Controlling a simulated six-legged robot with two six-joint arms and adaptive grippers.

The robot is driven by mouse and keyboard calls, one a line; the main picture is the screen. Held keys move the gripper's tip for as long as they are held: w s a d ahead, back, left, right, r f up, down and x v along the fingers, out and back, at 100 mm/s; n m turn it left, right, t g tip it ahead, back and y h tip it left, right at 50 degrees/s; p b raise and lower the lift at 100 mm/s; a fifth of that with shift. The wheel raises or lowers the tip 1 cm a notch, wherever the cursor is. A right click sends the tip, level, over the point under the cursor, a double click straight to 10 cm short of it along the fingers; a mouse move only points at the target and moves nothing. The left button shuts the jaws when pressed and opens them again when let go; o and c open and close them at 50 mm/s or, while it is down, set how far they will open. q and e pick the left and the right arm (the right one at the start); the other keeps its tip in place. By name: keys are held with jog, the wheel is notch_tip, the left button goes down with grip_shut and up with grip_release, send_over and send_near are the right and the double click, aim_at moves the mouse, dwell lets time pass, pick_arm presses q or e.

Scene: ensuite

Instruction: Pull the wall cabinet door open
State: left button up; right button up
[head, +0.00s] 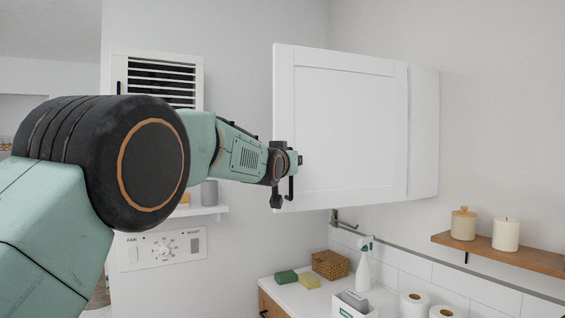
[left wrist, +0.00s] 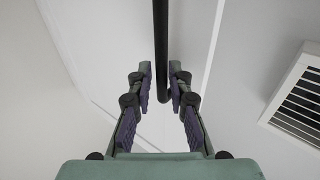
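The white wall cabinet door (head: 345,125) hangs at the centre right of the head view. Its left edge stands out toward me, away from the cabinet body (head: 423,130), so it looks swung partly open. The cabinet's inside is hidden behind it. A black bar handle (head: 291,188) is near the door's left edge; it runs down the middle of the left wrist view (left wrist: 160,45). My right gripper is not in view.
A vent (head: 160,80) and a control panel (head: 162,249) are on the wall at left. Below the door, a counter (head: 300,297) holds a spray bottle (head: 363,265), a basket (head: 331,264) and rolls. A wooden shelf (head: 510,257) with a jar and candle sticks out at right.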

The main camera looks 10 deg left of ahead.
pick_arm(q)
jog(key=s+a, duration=0.1)
jog(key=s, duration=1)
jog(key=shift+s, duration=0.4)
jog(key=shift+w+a, duration=0.1)
jog(key=shift+w, duration=0.05)
